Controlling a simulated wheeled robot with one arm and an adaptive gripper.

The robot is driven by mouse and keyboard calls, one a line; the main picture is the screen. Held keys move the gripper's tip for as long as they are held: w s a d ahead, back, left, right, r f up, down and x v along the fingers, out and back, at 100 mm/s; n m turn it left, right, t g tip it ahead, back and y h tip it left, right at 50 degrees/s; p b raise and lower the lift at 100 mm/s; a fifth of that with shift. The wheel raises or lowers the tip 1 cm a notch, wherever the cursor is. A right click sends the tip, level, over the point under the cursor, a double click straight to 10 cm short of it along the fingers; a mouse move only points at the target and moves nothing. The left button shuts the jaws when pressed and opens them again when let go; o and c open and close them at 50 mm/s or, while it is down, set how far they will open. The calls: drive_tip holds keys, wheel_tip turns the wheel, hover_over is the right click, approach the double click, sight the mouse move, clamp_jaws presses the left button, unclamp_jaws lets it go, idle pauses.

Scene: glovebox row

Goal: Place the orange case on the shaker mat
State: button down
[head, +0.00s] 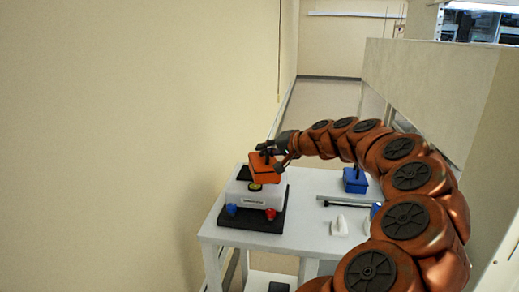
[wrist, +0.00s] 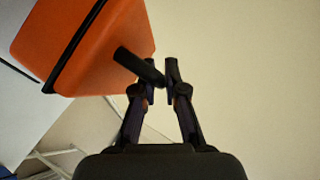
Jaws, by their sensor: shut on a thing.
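The orange case (head: 264,172) has a dark band and a dark handle. In the head view it is over the white shaker (head: 240,193), hiding most of the dark shaker mat (head: 243,173). I cannot tell whether the case touches the mat. My gripper (head: 272,154) is shut on the case's handle. In the wrist view the case (wrist: 90,50) hangs at the upper left, tilted in the picture, with its dark handle (wrist: 138,66) reaching between my fingertips (wrist: 160,78).
The shaker stands on the left of a white table (head: 296,235). A blue case (head: 355,181) stands to its right, near a dark rod (head: 340,204) and small white items (head: 340,226). A bare wall (head: 140,140) rises close on the left. The table between shaker and blue case is clear.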

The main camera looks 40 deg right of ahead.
drive_tip(key=shift+w+d+f+p, duration=0.55)
drive_tip(key=shift+w+d+f, duration=0.25)
drive_tip(key=shift+w, duration=0.45)
drive_tip(key=shift+w+d+f+p, duration=0.65)
drive_tip(key=shift+w+d, duration=0.3)
drive_tip(key=shift+w, duration=0.3)
drive_tip(key=shift+w+d+f+p, duration=0.5)
drive_tip(key=shift+w+d+f, duration=0.3)
drive_tip(key=shift+w, duration=0.45)
drive_tip(key=c, duration=1.2)
unclamp_jaws()
drive_tip(key=shift+r, duration=0.1)
